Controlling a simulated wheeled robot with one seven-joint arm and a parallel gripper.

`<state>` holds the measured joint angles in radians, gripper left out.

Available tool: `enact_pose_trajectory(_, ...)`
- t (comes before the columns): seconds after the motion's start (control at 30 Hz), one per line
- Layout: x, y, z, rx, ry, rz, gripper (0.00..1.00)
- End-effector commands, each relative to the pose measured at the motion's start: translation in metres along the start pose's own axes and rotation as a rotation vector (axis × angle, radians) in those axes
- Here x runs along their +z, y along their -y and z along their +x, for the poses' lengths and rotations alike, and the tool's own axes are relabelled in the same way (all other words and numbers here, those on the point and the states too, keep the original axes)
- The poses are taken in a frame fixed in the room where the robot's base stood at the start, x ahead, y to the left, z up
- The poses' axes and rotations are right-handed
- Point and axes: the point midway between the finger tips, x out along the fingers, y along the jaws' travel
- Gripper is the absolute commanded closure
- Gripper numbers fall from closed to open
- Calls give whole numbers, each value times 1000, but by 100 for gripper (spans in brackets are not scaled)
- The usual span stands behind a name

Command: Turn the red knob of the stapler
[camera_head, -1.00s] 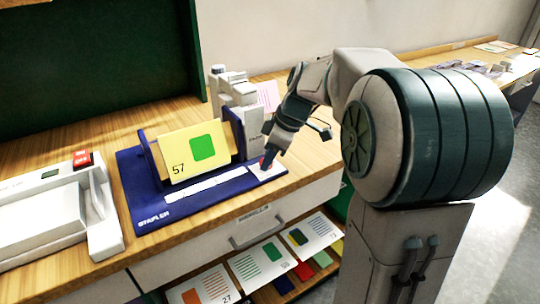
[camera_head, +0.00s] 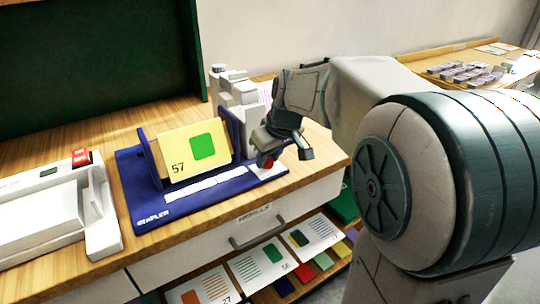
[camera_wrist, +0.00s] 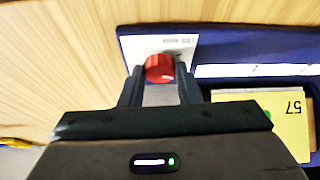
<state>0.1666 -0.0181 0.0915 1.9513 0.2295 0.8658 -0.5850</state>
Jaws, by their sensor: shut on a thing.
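The stapler is a blue base (camera_head: 150,215) on the wooden table, with a yellow card (camera_head: 190,152) marked 57 and a green square standing in it. Its red knob (camera_wrist: 159,68) sits on a white plate at the end of the base. My gripper (camera_wrist: 159,72) is shut on the red knob, one dark finger on each side. In the head view my gripper (camera_head: 268,160) is at the right end of the base, and only a bit of red shows there. The wrist view also shows the yellow card (camera_wrist: 285,125) at the right.
A grey-white device (camera_head: 238,95) stands behind the stapler's right end. A white machine with a red switch (camera_head: 81,157) is at the left. Cards (camera_head: 260,262) lie on a shelf below the drawer. Bare wood (camera_wrist: 60,50) lies left of the knob.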

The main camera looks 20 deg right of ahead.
Motion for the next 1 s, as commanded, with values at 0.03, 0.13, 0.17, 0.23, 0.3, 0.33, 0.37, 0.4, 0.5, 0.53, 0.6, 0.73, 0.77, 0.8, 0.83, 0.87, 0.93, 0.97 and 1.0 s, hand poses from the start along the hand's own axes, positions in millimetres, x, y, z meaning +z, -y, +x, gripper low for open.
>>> enact_pose_trajectory(0.03,-1,1,-2,18,-1,37,93)
enact_pose_trajectory(0.13,-1,2,-1,54,0,125,93)
enact_pose_trajectory(0.17,-1,2,-1,64,0,151,93)
enact_pose_trajectory(0.23,-1,2,-1,90,-1,213,93)
enact_pose_trajectory(0.3,-1,3,-1,116,-1,273,93)
enact_pose_trajectory(0.33,-1,4,-1,126,-1,299,93)
enact_pose_trajectory(0.37,-1,4,0,138,-1,325,93)
enact_pose_trajectory(0.4,-2,4,0,152,-1,360,93)
enact_pose_trajectory(0.5,-2,5,0,188,-1,447,93)
enact_pose_trajectory(0.53,-2,5,1,199,-1,475,93)
enact_pose_trajectory(0.6,-2,5,1,225,-1,536,93)
enact_pose_trajectory(0.73,-3,6,2,272,-2,650,93)
enact_pose_trajectory(0.77,-3,7,2,282,-1,676,93)
enact_pose_trajectory(0.8,-3,7,2,297,-2,710,93)
enact_pose_trajectory(0.83,-3,7,3,307,-1,736,93)
enact_pose_trajectory(0.87,-3,7,3,318,-1,761,93)
enact_pose_trajectory(0.93,-4,7,3,341,-1,818,93)
enact_pose_trajectory(0.97,-4,8,3,351,-1,842,93)
enact_pose_trajectory(1.0,-4,8,3,363,0,873,93)
